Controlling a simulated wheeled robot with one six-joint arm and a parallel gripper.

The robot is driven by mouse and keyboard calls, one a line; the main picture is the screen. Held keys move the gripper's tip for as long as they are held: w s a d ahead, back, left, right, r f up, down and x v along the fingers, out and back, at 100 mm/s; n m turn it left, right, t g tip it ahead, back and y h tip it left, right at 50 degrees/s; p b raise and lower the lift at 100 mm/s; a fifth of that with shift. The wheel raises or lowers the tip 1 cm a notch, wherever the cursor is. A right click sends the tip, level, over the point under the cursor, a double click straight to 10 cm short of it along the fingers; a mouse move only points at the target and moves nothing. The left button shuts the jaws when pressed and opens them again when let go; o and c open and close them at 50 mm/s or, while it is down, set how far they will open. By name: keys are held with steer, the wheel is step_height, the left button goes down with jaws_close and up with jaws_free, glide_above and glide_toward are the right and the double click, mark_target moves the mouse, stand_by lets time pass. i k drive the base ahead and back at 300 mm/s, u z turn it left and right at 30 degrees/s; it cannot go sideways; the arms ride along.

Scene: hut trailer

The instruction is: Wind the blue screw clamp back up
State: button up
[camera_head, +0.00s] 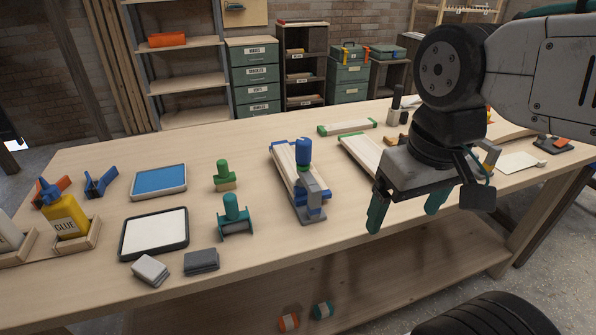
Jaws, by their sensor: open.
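The blue screw clamp stands near the middle of the workbench (210,160). Its upright blue knob (303,151) has a green part just below it, and a grey and blue body (313,196) sits at the near end. A pale wooden board (284,164) lies lengthwise at the clamp. I cannot tell how far the screw is wound or whether it presses the board. My gripper (406,212) is to the right of the clamp, apart from it. Its teal-tipped fingers point down, spread and empty.
A teal-handled stamp-like tool (233,214) and a green-topped one (224,177) stand left of the clamp. Green-ended boards (347,127) lie behind and right. A blue pad (159,181), a white pad (154,233), grey blocks (201,262) and a glue bottle (66,218) fill the left.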

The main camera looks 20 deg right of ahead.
mark_target(303, 144)
steer(key=i, duration=0.6)
steer(key=k, duration=0.5)
steer(key=u, duration=2.65)
steer(key=k, duration=1.7)
steer(key=z, duration=1.65)
